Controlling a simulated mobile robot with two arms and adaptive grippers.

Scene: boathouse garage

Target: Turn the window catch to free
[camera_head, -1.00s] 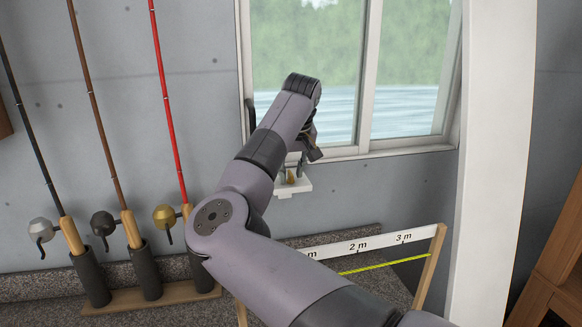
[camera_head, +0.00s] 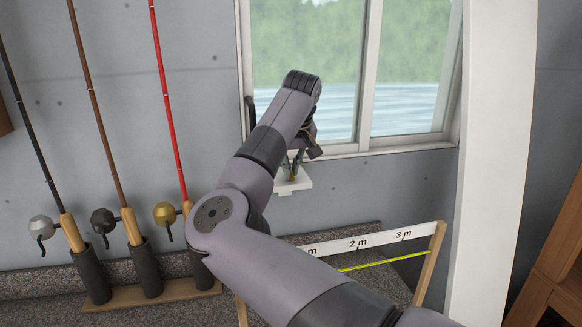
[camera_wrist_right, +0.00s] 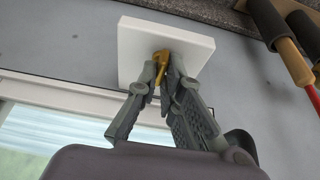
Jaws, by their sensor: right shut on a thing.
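The window catch is a small brass lever (camera_wrist_right: 160,58) on a square white plate. The plate (camera_wrist_right: 130,40) fills the upper middle of the right wrist view. In the head view the plate (camera_head: 290,189) sits on the wall just below the window sill, and the lever is mostly hidden by my fingers. My right gripper (camera_wrist_right: 164,76) is shut on the brass lever, its fingertips close to the plate. It also shows in the head view (camera_head: 297,168), partly hidden behind my right wrist. My left gripper is not in view.
The sliding window (camera_head: 340,90) is above the plate. Fishing rods stand in a wooden-based rack (camera_head: 150,298) at the left. A measuring board (camera_head: 330,246) is below right, near my right arm. A white post (camera_head: 490,160) rises at the right.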

